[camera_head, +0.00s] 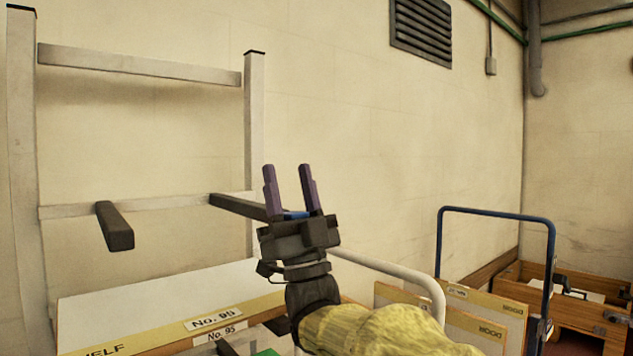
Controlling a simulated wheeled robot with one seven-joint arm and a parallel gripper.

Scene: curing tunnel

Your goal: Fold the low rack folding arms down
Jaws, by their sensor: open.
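A pale rack frame (254,130) stands against the wall at left, with an upper and a lower crossbar. Two dark folding arms stick out from the lower crossbar (160,204). The left folding arm (115,227) juts out toward me, raised and roughly level. The right folding arm (238,206) also sticks out, slanting right, and its far end is hidden behind my gripper. My gripper (287,170) has purple fingers pointing up, spread apart with nothing between them. It is in front of the right folding arm's end; I cannot tell if they touch.
A white shelf top (165,295) with a yellow edge and "No. 95" labels lies below the rack. A curved white tube (400,270) passes behind my arm. A blue-handled trolley (495,214), yellow-edged boards (455,318) and wooden crates (590,318) stand at right. The space above my gripper is clear.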

